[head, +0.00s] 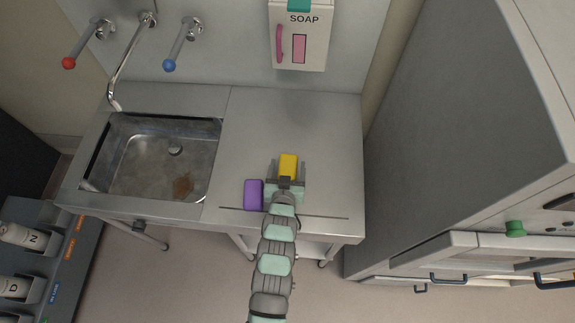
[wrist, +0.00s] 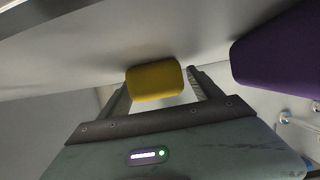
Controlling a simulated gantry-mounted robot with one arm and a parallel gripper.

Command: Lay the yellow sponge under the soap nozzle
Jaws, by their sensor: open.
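The yellow sponge (head: 288,166) lies on the steel counter, right of the sink. It also shows in the wrist view (wrist: 155,81), between the fingers. My gripper (head: 287,170) is open, with one finger on each side of the sponge; I cannot tell whether either touches it. The soap dispenser (head: 299,40) hangs on the wall behind the counter, with a pink lever and a pink window. Its nozzle is not clearly visible. Bare counter lies below the dispenser, farther back than the sponge.
A purple block (head: 254,195) lies just left of my gripper and fills the right of the wrist view (wrist: 280,50). The sink (head: 150,160) with its tap (head: 125,65) is at the left. A large grey cabinet (head: 460,130) stands right of the counter (head: 330,140).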

